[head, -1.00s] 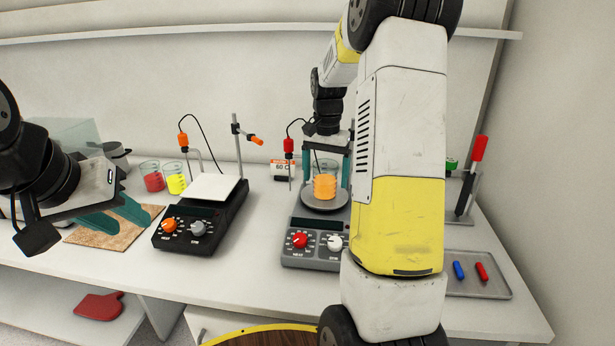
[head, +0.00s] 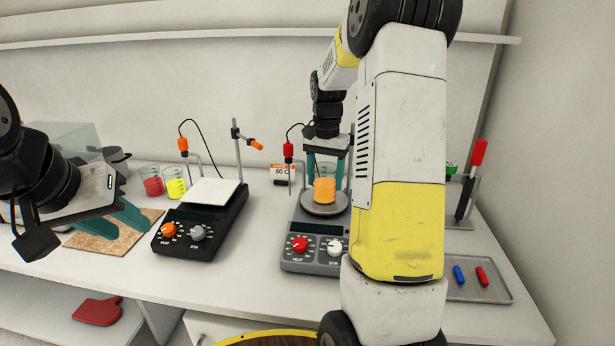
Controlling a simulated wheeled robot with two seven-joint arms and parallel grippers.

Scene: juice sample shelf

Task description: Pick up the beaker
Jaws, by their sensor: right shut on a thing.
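The beaker (head: 324,188) is clear glass with orange liquid in its lower part. It stands upright on the round plate (head: 343,207) of the grey hot plate stirrer (head: 318,238); I see no gap under it. My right gripper (head: 325,172) comes down from above and behind, its teal fingers on either side of the beaker, shut on it. My arm hides the area to the right. My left gripper (head: 137,217) is at the left, with its teal fingers apart and empty, above a cork mat (head: 100,236).
A black stirrer (head: 203,219) with a white top and a probe stand is left of the grey one. Beakers of red (head: 153,186) and yellow (head: 175,188) liquid stand behind. A tray (head: 485,290) with two stir bars is at right.

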